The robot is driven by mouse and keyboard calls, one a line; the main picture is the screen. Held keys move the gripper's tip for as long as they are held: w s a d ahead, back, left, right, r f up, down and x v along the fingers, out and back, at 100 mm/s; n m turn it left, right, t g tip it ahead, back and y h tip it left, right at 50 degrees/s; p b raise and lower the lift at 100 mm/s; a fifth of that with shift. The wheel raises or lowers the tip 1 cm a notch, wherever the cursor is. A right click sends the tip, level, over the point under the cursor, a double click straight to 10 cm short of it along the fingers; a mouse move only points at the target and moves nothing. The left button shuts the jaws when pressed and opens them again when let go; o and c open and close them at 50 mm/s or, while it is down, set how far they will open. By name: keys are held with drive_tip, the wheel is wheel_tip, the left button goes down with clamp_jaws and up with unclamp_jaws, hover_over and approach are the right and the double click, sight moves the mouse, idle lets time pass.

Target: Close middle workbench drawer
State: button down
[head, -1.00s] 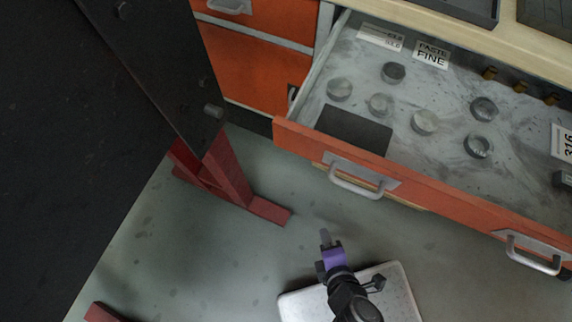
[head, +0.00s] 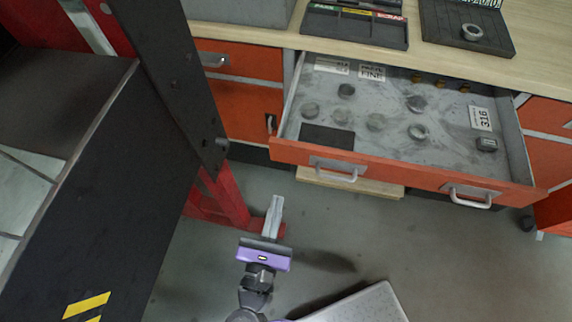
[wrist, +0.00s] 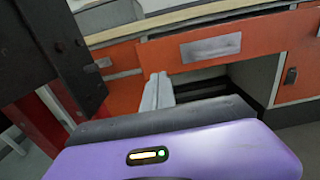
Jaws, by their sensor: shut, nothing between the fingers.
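The middle workbench drawer (head: 400,177) has an orange front and stands pulled out, with several round metal pieces and label cards inside. Its front carries a left handle (head: 338,174) and a right handle (head: 466,201). The drawer also shows in the wrist view (wrist: 215,50), ahead of the fingers. My gripper (head: 275,203) has a purple body and grey fingers, shut and empty. In the wrist view the fingers (wrist: 158,88) point towards the orange fronts.
A black panel (head: 90,190) on a red frame (head: 226,200) stands close on the left of my gripper. The wooden worktop (head: 410,58) carries dark trays. Orange cabinets (head: 240,100) flank the drawer. Grey floor (head: 440,270) lies open in front.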

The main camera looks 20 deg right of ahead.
sight(289, 156)
drive_tip(key=p+x, duration=0.1)
drive_tip(key=x, duration=0.9)
drive_tip(key=shift+w+d, duration=0.25)
drive_tip(key=shift+w, duration=0.05)
drive_tip(key=shift+w+d, duration=0.25)
drive_tip(key=shift+w, duration=0.05)
drive_tip(key=b+x, duration=0.7)
drive_tip(key=x, duration=2.3)
drive_tip(key=shift+d+f, duration=0.15)
drive_tip(key=shift+f, duration=0.05)
drive_tip(key=shift+w+d+b, duration=0.35)
drive_tip(key=shift+w+b, duration=0.1)
drive_tip(key=shift+w, duration=0.2)
drive_tip(key=shift+w+d+r, duration=0.15)
drive_tip(key=shift+r, duration=0.15)
drive_tip(key=shift+d, duration=0.1)
